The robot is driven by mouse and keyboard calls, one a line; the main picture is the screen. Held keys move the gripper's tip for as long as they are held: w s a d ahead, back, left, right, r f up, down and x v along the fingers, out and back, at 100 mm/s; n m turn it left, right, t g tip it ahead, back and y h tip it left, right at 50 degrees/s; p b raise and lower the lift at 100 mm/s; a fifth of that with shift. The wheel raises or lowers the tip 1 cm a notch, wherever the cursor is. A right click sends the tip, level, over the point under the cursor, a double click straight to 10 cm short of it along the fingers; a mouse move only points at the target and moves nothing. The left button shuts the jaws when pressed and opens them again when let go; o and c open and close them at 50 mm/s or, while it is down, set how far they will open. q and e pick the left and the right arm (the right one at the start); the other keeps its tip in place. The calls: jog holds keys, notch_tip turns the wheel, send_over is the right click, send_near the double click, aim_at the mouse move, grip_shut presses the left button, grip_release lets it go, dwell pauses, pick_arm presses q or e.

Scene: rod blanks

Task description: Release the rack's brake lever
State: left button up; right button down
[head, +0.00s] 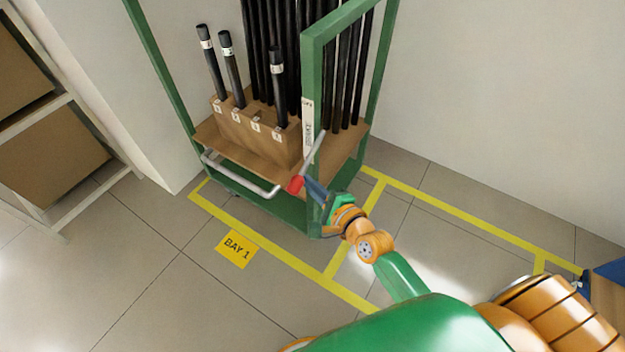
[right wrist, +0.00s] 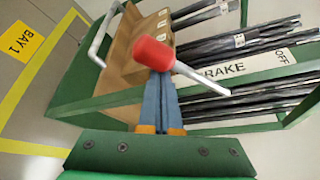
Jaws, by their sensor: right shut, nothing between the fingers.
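The green rack (head: 312,120) stands on the floor with dark rods in it. Its brake lever is a light metal rod with a red knob (head: 295,184), at the front post, slanting down and left from the post. My left gripper is out of view.
A brown slotted block (head: 250,132) holds several rods upright on the rack. A grey handle bar (head: 240,183) juts from the rack's front. Yellow floor lines and a "BAY 1" sign (head: 237,247) mark the floor. Shelving (head: 68,185) stands left; the front floor is clear.

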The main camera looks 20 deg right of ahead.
aim_at(305, 163)
notch_tip(305, 163, up, 12)
jog(key=m+g+y+p, duration=0.3)
jog(key=m+p, duration=0.3)
jog(key=p, duration=1.2)
jog(key=shift+s+a+f+m+g+p, duration=0.25)
jog(key=shift+a+m+g+p, duration=0.15)
jog(key=shift+g, duration=0.2)
